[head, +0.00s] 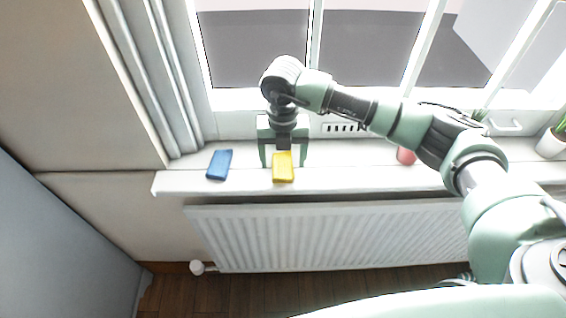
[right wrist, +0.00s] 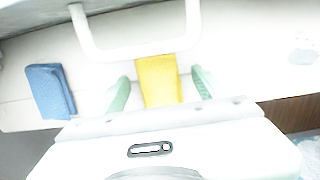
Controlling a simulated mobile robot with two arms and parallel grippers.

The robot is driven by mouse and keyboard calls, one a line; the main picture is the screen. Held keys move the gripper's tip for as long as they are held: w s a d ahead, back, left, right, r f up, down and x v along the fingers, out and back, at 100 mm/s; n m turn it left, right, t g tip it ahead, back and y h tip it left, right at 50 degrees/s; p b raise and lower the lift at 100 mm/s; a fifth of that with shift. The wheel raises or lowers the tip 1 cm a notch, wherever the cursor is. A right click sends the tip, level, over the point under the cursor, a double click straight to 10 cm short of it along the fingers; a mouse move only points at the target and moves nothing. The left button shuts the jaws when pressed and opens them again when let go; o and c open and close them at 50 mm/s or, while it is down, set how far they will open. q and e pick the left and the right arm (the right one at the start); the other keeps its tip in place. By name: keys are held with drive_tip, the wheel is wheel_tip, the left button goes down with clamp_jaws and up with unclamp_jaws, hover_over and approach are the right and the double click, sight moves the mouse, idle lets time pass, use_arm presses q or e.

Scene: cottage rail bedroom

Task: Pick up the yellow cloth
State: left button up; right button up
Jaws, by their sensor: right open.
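The yellow cloth (head: 283,168) is a small folded rectangle on the white windowsill, near its front edge. It also shows in the right wrist view (right wrist: 158,80), between my two green fingers. My right gripper (head: 283,160) is over the sill at the cloth, pointing down. In the right wrist view the right gripper (right wrist: 161,90) is open, with one finger on each side of the cloth and a gap on both sides. The lower part of the cloth is hidden by the gripper body there. My left gripper is not in view.
A blue folded cloth (head: 219,164) lies on the windowsill (head: 400,178) left of the yellow one. A pinkish-red object (head: 406,155) and a potted plant (head: 552,143) stand to the right. The window frame rises behind, and a white radiator (head: 330,238) is below the sill.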

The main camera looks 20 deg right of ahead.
sight(283, 163)
drive_tip(key=c, duration=1.4)
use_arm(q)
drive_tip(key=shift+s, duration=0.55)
use_arm(e)
drive_tip(key=shift+c, duration=0.2)
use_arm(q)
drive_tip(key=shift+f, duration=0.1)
use_arm(e)
drive_tip(key=shift+s+a+r+b, duration=0.15)
drive_tip(key=shift+r+b, duration=0.15)
drive_tip(key=shift+b, duration=0.25)
drive_tip(key=r, duration=0.2)
drive_tip(key=r+b, duration=0.1)
drive_tip(key=r, duration=0.1)
drive_tip(key=r+b, duration=0.1)
drive_tip(key=r, duration=0.1)
drive_tip(key=shift+s+r, duration=0.15)
drive_tip(key=shift+s, duration=0.2)
use_arm(q)
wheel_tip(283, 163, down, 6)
drive_tip(key=b, duration=0.3)
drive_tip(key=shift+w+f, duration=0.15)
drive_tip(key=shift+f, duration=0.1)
use_arm(e)
drive_tip(key=s+a, duration=0.2)
drive_tip(key=s, duration=0.7)
drive_tip(key=s+a, duration=0.3)
drive_tip(key=s, duration=0.6)
drive_tip(key=shift+s+a, duration=0.15)
